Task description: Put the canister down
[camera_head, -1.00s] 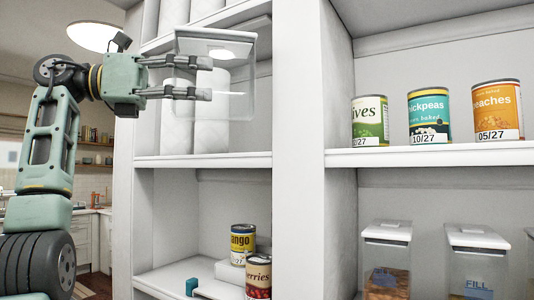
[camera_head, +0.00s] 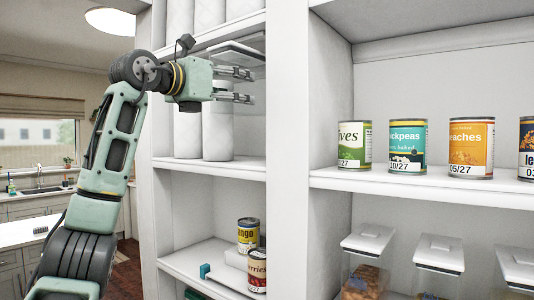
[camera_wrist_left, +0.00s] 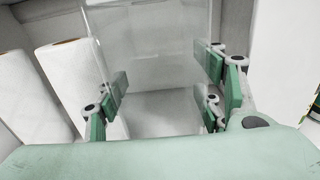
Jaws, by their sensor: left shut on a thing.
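The canister (camera_head: 238,50) is a clear box with a pale lid. My left gripper (camera_head: 250,86) is shut on it, in the head view's upper left shelf compartment. Its clear body is hard to make out there, and the divider cuts off its right part. In the left wrist view the canister's clear wall (camera_wrist_left: 150,45) stands between the green finger pads of the left gripper (camera_wrist_left: 167,90). I cannot tell whether its base touches the shelf board (camera_head: 225,169). My right gripper is not in view.
White paper rolls (camera_head: 217,125) stand just left of the canister; they also show in the left wrist view (camera_wrist_left: 68,75). A white divider (camera_head: 287,150) is at the right. Cans (camera_head: 408,145) and lidded canisters (camera_head: 368,240) fill the right shelves. Two cans (camera_head: 248,235) stand below.

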